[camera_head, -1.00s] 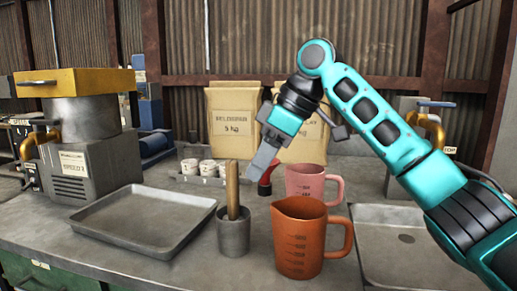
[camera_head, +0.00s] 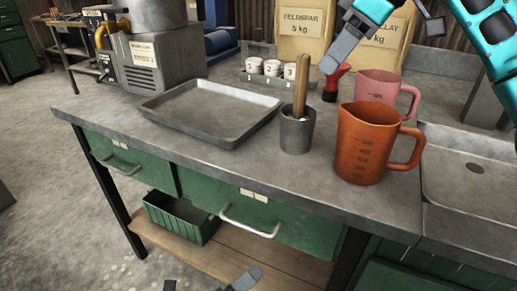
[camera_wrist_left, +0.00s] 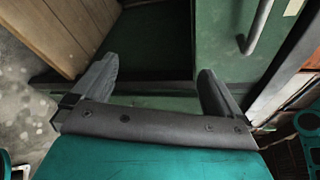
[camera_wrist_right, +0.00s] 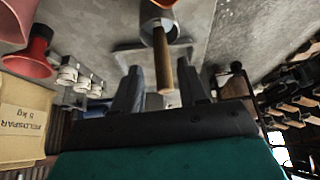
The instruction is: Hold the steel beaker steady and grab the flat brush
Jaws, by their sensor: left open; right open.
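The steel beaker (camera_head: 296,134) stands upright on the bench, with the flat brush (camera_head: 301,88) leaning slightly in it, wooden handle up; its bristle end is hidden inside. My right gripper (camera_head: 338,56) is open, above and right of the handle, apart from it. In the right wrist view the handle (camera_wrist_right: 161,62) appears between the open fingers (camera_wrist_right: 161,92), with the beaker (camera_wrist_right: 158,27) beyond. My left gripper (camera_head: 212,284) is open and empty, low in front of the bench; the left wrist view shows its spread fingers (camera_wrist_left: 156,74).
An orange jug (camera_head: 362,147) stands close right of the beaker, with a pink jug (camera_head: 376,88) and a red-and-black object (camera_head: 332,84) behind. A shallow metal tray (camera_head: 165,119) lies left. Green drawers (camera_head: 290,226) with handles front the bench above a wooden shelf.

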